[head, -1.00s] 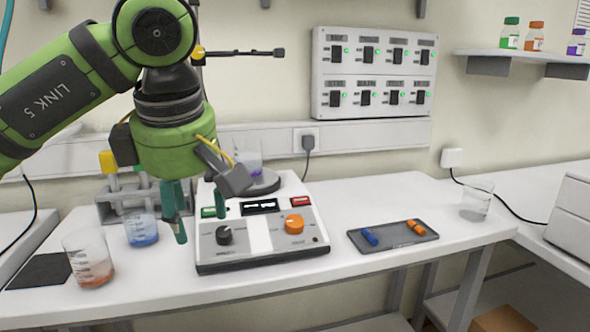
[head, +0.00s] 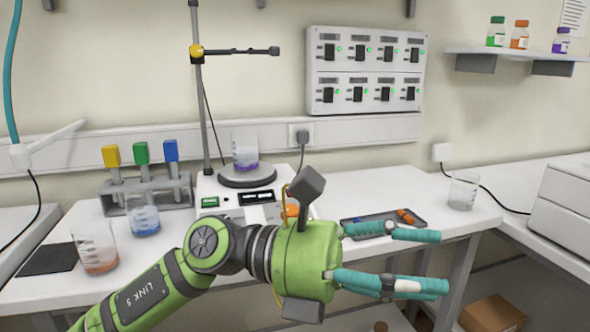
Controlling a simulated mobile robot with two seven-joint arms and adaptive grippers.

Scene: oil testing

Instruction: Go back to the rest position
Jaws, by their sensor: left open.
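My left gripper (head: 440,262) reaches in from the lower left and points right, in front of the bench edge. Its two teal fingers are spread apart with nothing between them. My left arm covers much of the front of the stirrer device (head: 207,182). A beaker with purple liquid (head: 246,156) stands on the device's round plate (head: 262,177). My right gripper is not in the head view.
An empty beaker (head: 463,192) stands farther right. Beakers with blue (head: 144,222) and orange-red liquid (head: 98,257) stand at left by a rack (head: 122,206). A stand pole (head: 200,100) rises behind the device.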

